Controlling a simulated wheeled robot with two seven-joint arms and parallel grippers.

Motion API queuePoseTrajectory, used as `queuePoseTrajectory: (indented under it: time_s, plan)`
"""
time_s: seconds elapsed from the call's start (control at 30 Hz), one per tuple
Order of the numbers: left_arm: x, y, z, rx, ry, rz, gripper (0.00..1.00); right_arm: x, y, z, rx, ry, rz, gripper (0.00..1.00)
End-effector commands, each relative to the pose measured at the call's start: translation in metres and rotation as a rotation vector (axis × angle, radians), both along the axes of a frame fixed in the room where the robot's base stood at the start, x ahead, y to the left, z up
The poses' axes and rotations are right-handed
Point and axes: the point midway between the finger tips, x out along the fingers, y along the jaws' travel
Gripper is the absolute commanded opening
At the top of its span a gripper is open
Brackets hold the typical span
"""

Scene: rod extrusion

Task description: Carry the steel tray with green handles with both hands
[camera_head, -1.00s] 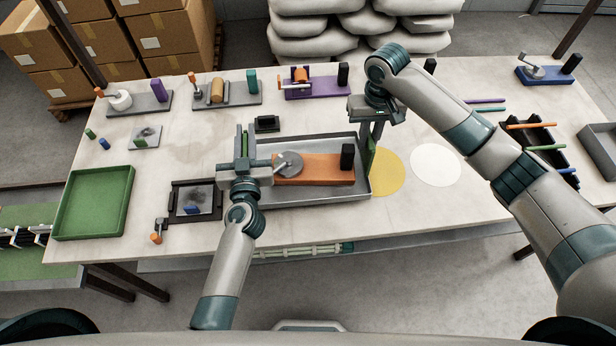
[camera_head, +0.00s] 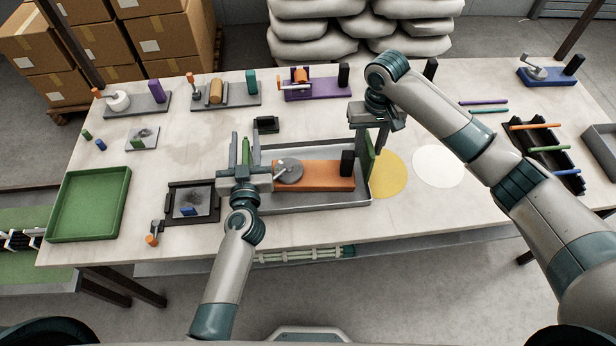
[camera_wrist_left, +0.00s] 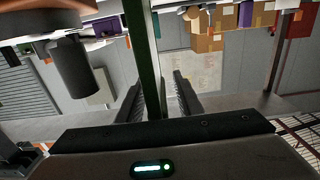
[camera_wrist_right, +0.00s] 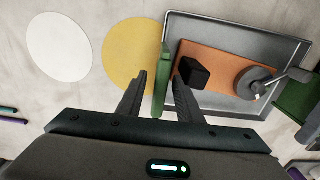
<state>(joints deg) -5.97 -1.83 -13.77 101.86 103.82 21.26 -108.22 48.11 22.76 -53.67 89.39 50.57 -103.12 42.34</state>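The steel tray (camera_head: 315,204) lies on the table and holds an orange board (camera_head: 315,177) with a grey crank disc (camera_head: 290,171) and a black block (camera_head: 347,162). My left gripper (camera_head: 245,148) is open at the tray's left green handle (camera_head: 246,156). In the left wrist view this handle (camera_wrist_left: 142,55) stands between the spread fingers (camera_wrist_left: 158,85). My right gripper (camera_head: 370,137) is open above the right green handle (camera_head: 369,160). In the right wrist view that handle (camera_wrist_right: 162,80) stands between the spread fingers (camera_wrist_right: 160,85), with gaps on both sides.
A yellow disc (camera_head: 388,176) and a white disc (camera_head: 439,166) lie right of the tray. A black frame (camera_head: 205,218) is close on its left and a small black holder (camera_head: 266,124) behind it. A green tray (camera_head: 88,204) stands at far left.

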Motion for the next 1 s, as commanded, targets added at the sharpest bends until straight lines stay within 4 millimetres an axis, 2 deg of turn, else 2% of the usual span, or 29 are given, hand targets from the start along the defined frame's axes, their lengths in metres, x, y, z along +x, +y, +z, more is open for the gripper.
queuePoseTrajectory:
  time_s: [0.17, 0.37, 0.8, 1.0]
  plan:
    - [-0.003, -0.001, 0.000, 0.000, 0.000, -0.001, 0.33, 0.000, 0.001, 0.000, 0.001, 0.000, 0.001, 0.33]
    - [-0.021, -0.003, 0.000, 0.001, 0.001, 0.000, 0.33, 0.000, 0.001, 0.000, 0.001, 0.001, 0.001, 0.33]
    - [-0.094, -0.012, -0.001, 0.001, 0.001, -0.001, 0.33, 0.000, 0.001, 0.000, 0.001, 0.001, 0.001, 0.33]
    - [-0.115, -0.014, 0.000, 0.000, 0.000, 0.000, 0.33, 0.000, 0.001, 0.000, 0.001, 0.001, 0.001, 0.33]
